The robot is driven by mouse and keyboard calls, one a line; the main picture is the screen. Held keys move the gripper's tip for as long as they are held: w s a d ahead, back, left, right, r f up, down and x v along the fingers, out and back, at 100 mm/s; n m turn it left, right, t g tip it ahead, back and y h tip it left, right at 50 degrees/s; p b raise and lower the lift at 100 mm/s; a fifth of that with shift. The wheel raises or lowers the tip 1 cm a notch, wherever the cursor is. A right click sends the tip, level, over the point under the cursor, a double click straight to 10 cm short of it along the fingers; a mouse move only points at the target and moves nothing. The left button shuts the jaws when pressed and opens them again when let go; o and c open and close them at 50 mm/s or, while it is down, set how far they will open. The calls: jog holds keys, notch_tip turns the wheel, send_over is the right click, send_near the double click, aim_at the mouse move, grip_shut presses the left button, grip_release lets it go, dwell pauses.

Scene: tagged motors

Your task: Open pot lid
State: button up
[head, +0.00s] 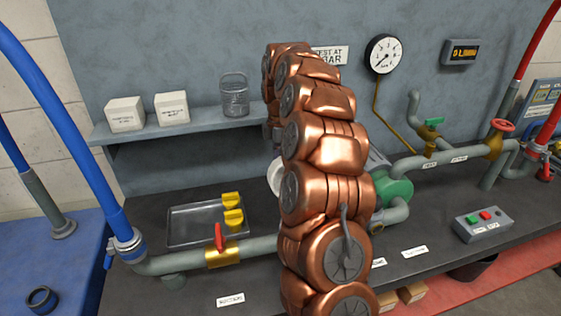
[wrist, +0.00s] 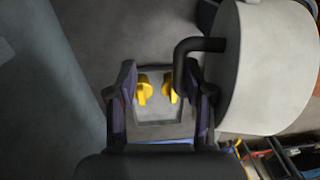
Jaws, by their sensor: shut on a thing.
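In the wrist view, a large pale round lid-like thing (wrist: 268,75) fills the upper right. A dark bent handle (wrist: 200,45) runs from it down between the fingers of my gripper (wrist: 158,78), close to the right finger. My gripper is shut on this handle, though the exact contact is hard to see. In the head view, my copper arm hides the gripper. A small white curved piece (head: 274,177) shows at the arm's left edge, perhaps the same round thing. No pot can be made out clearly.
A grey tray (head: 182,241) with two yellow pieces (head: 232,217) lies on the dark bench. A pipe with a red-handled valve (head: 221,240) runs in front. A button box (head: 483,224) stands right.

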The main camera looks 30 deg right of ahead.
jog(key=shift+w+r, duration=0.25)
notch_tip(320, 180, up, 7)
dwell(0.6)
jog(key=shift+d, duration=0.1)
jog(key=s+a+r+m, duration=0.2)
jog(key=s+a+m, duration=0.3)
jog(key=s+a, duration=1.1)
jog(key=s+a+f+m, duration=0.2)
jog(key=s+f+m, duration=0.1)
jog(key=s, duration=0.4)
jog(key=s+a+f+m, duration=0.2)
jog(key=s+f+m, duration=0.1)
jog(key=s, duration=0.5)
jog(key=s+a+f+m+g, duration=0.1)
jog(key=s+a+f+m, duration=0.1)
jog(key=s, duration=0.5)
jog(key=shift+s+a+f+m, duration=0.25)
jog(key=shift+f+m, duration=0.35)
jog(key=shift+m, duration=0.1)
